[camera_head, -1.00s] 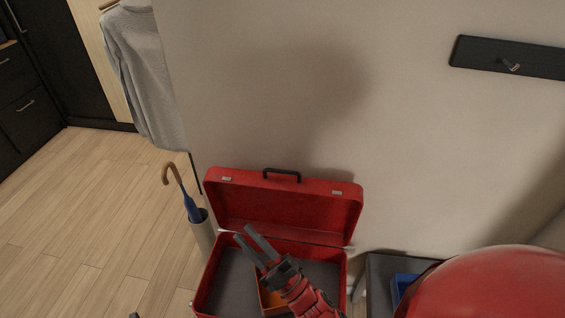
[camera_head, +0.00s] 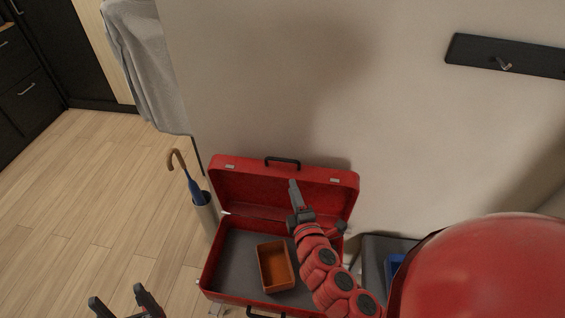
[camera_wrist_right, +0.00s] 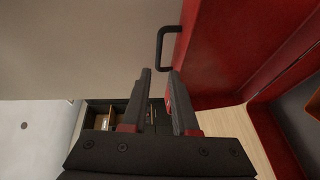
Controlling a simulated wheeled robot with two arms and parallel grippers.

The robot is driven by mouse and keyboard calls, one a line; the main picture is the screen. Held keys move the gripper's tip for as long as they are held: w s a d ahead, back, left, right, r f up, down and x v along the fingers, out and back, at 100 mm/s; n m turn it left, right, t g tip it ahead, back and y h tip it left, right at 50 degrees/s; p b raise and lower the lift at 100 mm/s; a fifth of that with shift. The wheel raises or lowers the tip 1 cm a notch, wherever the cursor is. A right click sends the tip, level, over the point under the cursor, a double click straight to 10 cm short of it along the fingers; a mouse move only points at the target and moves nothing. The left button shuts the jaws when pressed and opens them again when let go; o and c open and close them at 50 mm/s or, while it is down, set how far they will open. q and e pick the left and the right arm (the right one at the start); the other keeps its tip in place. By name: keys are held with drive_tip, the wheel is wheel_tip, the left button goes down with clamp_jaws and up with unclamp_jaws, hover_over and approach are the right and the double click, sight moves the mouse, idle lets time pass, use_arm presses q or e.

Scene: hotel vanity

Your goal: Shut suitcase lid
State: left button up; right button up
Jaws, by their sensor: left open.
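The red suitcase (camera_head: 207,282) lies open on a low support, its lid (camera_head: 240,190) standing up near the wall. A black handle (camera_head: 283,161) is on the lid's top edge. In the right wrist view the lid (camera_wrist_right: 225,50) and its handle (camera_wrist_right: 163,48) are close to the fingertips. My right gripper (camera_head: 294,184) is in front of the lid's inner face; in the right wrist view (camera_wrist_right: 158,72) it is open and empty. Contact with the lid cannot be told. My left gripper (camera_head: 122,296) is open and empty, left of the suitcase's front.
A brown open box (camera_head: 262,280) sits inside the suitcase. An umbrella (camera_head: 194,186) stands in a holder (camera_head: 208,215) left of the suitcase. A dark bench (camera_head: 375,250) with a blue item (camera_head: 395,266) is at right. A grey garment (camera_head: 150,75) hangs at left. The left floor is clear.

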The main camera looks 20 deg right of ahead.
sight(282, 159)
drive_tip(key=p+x, duration=0.1)
drive_tip(key=x, duration=0.5)
drive_tip(key=p+x, duration=0.1)
drive_tip(key=x, duration=0.5)
drive_tip(key=shift+w+r, duration=0.15)
drive_tip(key=shift+r, duration=0.05)
drive_tip(key=shift+w+f+p, duration=0.15)
drive_tip(key=shift+w+p, duration=0.15)
drive_tip(key=shift+w, duration=0.1)
clamp_jaws()
idle(0.6)
